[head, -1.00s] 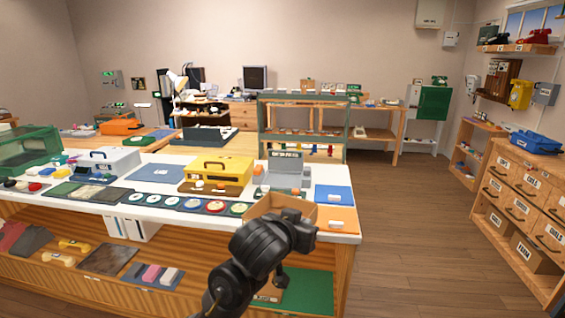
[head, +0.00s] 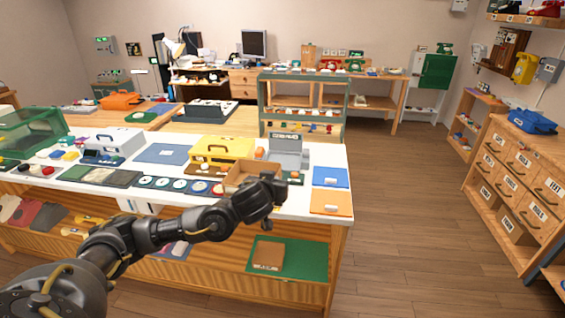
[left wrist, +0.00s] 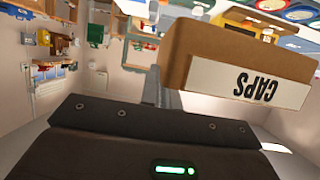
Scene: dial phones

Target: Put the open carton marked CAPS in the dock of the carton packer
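The open brown carton (head: 240,184) is held above the white counter in the head view. In the left wrist view the carton (left wrist: 225,48) shows a white label reading CAPS, upside down in the picture. My left gripper (head: 270,190) is at the carton's right side and appears shut on its wall; the fingertips are mostly hidden. The grey machine with a dark sign, seemingly the carton packer (head: 290,158), stands on the counter just behind and right of the carton. Its lower front is partly hidden by carton and gripper. My right gripper is not in view.
A yellow case (head: 215,148) stands behind the carton to the left. Round coloured discs (head: 165,183) lie in a row left of it. A blue mat (head: 330,177) and an orange mat (head: 330,203) lie at the counter's right end, with open floor beyond.

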